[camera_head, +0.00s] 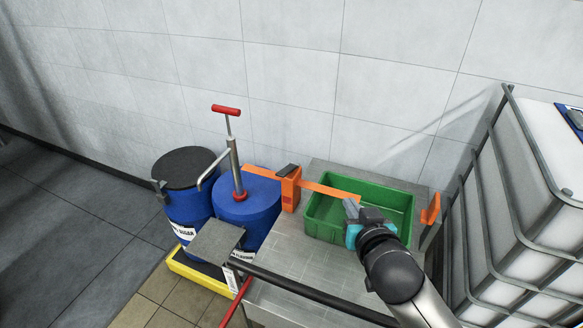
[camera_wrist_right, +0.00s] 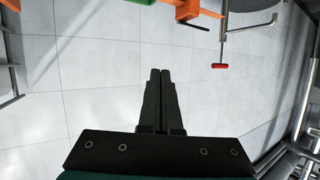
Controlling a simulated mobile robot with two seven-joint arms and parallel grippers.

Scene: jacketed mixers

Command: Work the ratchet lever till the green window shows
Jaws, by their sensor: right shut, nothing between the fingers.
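An orange bar (camera_head: 330,190) with an orange block (camera_head: 290,188) and a dark piece (camera_head: 288,170) on top runs from above the blue drum to over the green tray. I cannot tell which part is the ratchet lever, and no green window can be made out. My right gripper (camera_head: 351,206) is shut and empty, its tips close to the bar's right end over the tray; I cannot tell whether they touch. In the right wrist view the shut fingers (camera_wrist_right: 160,72) face the wall, and the orange block (camera_wrist_right: 187,10) shows at the top edge. My left gripper is not in view.
A green tray (camera_head: 399,236) stands on a grey worktop (camera_head: 272,272). Left are a blue drum (camera_head: 246,207) with an upright red-handled pump (camera_head: 234,165) and a dark-lidded drum (camera_head: 184,168). A caged white tank (camera_head: 520,190) bounds the right. A tiled wall closes the back.

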